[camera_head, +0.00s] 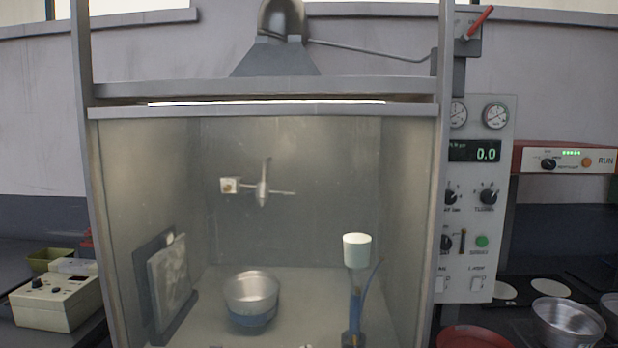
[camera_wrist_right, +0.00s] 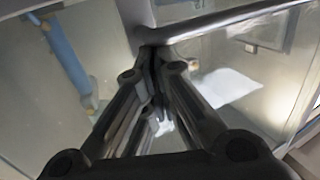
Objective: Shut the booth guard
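The booth guard (camera_head: 265,111) is a clear pane with a grey top rail, in front of the booth interior in the head view. Its lower edge is out of that view. In the right wrist view a grey rail (camera_wrist_right: 228,20) crosses the top, with clear panel around it. My right gripper (camera_wrist_right: 155,55) has its fingers together, with the tips at the rail. I cannot tell whether they touch it, and no object shows between them. Neither gripper shows in the head view; my left gripper is not seen.
Inside the booth are a metal pan (camera_head: 252,290) on a blue base, a white cup (camera_head: 357,250) on a blue stand, and a leaning panel (camera_head: 170,285). A gauge panel (camera_head: 478,200) stands right, with metal bowls (camera_head: 568,322) near it. A beige box (camera_head: 57,302) sits left.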

